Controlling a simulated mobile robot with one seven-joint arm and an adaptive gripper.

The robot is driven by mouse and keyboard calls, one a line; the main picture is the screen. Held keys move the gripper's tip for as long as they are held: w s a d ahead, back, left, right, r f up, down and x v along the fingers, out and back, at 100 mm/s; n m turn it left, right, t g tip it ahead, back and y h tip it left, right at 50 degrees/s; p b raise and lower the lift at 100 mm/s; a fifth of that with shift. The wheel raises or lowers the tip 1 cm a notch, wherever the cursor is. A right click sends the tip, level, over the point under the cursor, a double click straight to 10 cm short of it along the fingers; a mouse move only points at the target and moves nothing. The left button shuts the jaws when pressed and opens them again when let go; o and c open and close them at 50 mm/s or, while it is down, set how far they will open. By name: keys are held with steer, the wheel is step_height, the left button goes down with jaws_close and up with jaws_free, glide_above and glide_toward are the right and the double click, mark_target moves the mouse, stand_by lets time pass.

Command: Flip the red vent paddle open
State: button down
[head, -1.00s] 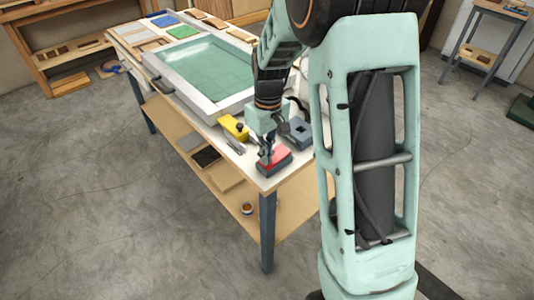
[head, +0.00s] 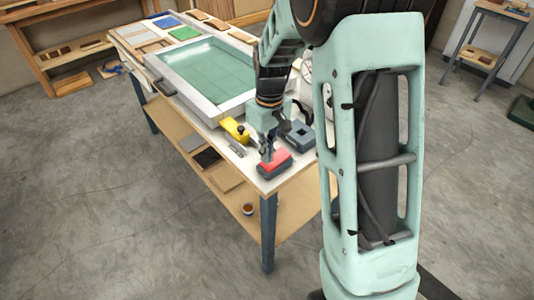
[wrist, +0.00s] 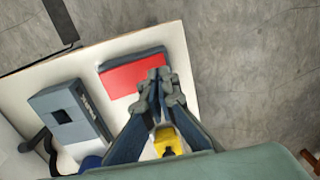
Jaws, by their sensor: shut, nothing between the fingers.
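The red vent paddle (head: 275,160) lies flat on top of a dark grey-blue housing (head: 275,174) near the front corner of the table. In the wrist view the red paddle (wrist: 135,78) is a flat red panel along the edge of its housing (wrist: 133,58). My gripper (head: 267,158) is shut and empty, with its fingertips at the paddle's edge. In the wrist view the gripper (wrist: 160,76) overlaps the paddle's right end. I cannot tell whether the fingertips touch it or hover just above it.
A grey-blue box with a square recess (head: 299,137) stands beside the paddle unit; it also shows in the wrist view (wrist: 72,117). A yellow block with a black knob (head: 236,130) and a framed green panel (head: 200,68) lie farther back. The table's front corner is close.

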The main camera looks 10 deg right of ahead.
step_height(320, 180, up, 14)
steer(key=s+a+p, duration=0.1)
steer(key=p, duration=0.1)
steer(key=shift+a+f, duration=0.15)
steer(key=shift+a, duration=0.2)
